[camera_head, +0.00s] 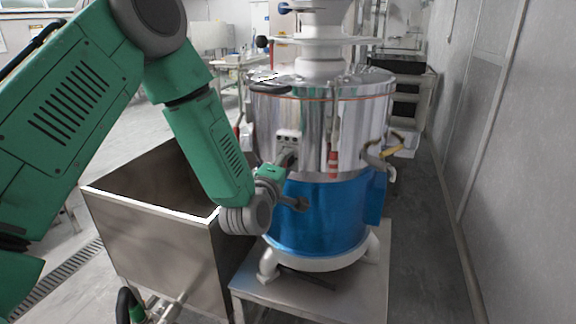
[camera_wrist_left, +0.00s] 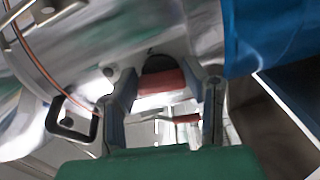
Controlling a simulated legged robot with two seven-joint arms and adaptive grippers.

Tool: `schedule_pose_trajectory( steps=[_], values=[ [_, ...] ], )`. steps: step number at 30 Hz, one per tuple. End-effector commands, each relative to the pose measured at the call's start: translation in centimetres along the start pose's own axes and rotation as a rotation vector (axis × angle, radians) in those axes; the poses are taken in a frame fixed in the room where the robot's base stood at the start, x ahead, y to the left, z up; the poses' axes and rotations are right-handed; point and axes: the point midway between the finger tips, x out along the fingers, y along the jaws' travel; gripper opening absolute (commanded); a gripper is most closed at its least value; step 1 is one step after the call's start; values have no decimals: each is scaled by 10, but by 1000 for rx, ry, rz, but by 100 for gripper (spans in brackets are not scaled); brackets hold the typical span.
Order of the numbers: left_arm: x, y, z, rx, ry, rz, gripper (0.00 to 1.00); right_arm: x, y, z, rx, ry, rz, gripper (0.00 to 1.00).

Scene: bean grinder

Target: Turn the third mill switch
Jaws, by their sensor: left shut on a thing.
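The mill (camera_head: 325,110) is a tall steel drum with a blue lower casing (camera_head: 318,215). I cannot tell which switch this is, as the contact is hidden in the head view. My right gripper is not in view.
An open steel bin (camera_head: 155,235) stands left of the mill, below my left arm. The mill rests on a steel platform (camera_head: 350,295). Floor is clear to the right.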

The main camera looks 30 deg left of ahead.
Motion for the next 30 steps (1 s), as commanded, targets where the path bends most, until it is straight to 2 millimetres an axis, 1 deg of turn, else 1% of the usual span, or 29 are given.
schedule_pose_trajectory(
  steps=[1,8,30],
  values=[
    [1,-1,-5,38,12,0,11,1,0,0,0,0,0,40],
    [1,0,-6,247,14,1,11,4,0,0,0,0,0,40],
    [2,4,-6,952,19,5,11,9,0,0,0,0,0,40]
  ],
)
